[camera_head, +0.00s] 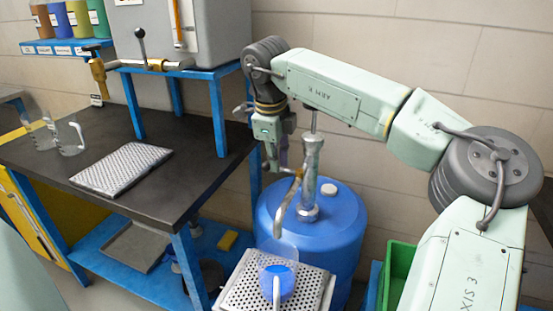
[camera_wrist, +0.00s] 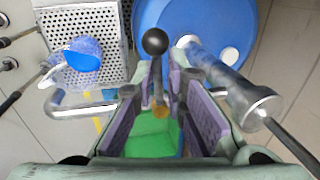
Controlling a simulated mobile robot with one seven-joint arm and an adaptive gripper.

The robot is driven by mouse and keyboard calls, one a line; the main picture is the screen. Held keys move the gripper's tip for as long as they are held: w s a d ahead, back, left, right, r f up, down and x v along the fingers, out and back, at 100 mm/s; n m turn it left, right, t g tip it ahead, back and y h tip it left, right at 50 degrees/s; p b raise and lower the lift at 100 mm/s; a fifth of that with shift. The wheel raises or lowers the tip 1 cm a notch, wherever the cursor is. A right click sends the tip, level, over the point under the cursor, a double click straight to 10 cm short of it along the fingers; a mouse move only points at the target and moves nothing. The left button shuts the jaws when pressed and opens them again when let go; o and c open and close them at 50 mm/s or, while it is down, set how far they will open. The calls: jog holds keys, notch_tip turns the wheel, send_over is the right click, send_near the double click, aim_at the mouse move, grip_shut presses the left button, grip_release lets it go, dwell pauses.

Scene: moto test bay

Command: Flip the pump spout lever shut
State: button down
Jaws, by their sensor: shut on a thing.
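My gripper (camera_head: 277,158) is beside the pump (camera_head: 312,165) above the blue drum (camera_head: 325,225). In the wrist view its purple-padded fingers (camera_wrist: 168,80) are shut on the spout lever, a metal stem with a black ball knob (camera_wrist: 155,42). The knob stands out beyond the fingertips, and a brass part shows at the stem's other end. In the head view the lever is hidden by my gripper. The curved metal spout (camera_head: 286,208) points down over a clear jug (camera_head: 278,283) holding blue liquid. I cannot tell whether liquid is flowing.
The jug stands on a perforated metal tray (camera_head: 236,296). A green crate (camera_head: 398,272) is right of the drum. A dark workbench (camera_head: 60,190) with a blue frame stands left, carrying a perforated plate (camera_head: 122,167) and clear jugs (camera_head: 68,140).

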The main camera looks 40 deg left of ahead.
jog(key=c, duration=1.7)
grip_release()
jog(key=shift+a, duration=0.1)
jog(key=r, duration=0.4)
jog(key=s+r, duration=0.1)
jog(key=r, duration=0.3)
jog(key=s+r, duration=0.1)
jog(key=r, duration=0.2)
jog(key=shift+s+d+r, duration=0.1)
jog(key=shift+d+r, duration=0.25)
jog(key=shift+r, duration=0.05)
jog(key=shift+f, duration=0.1)
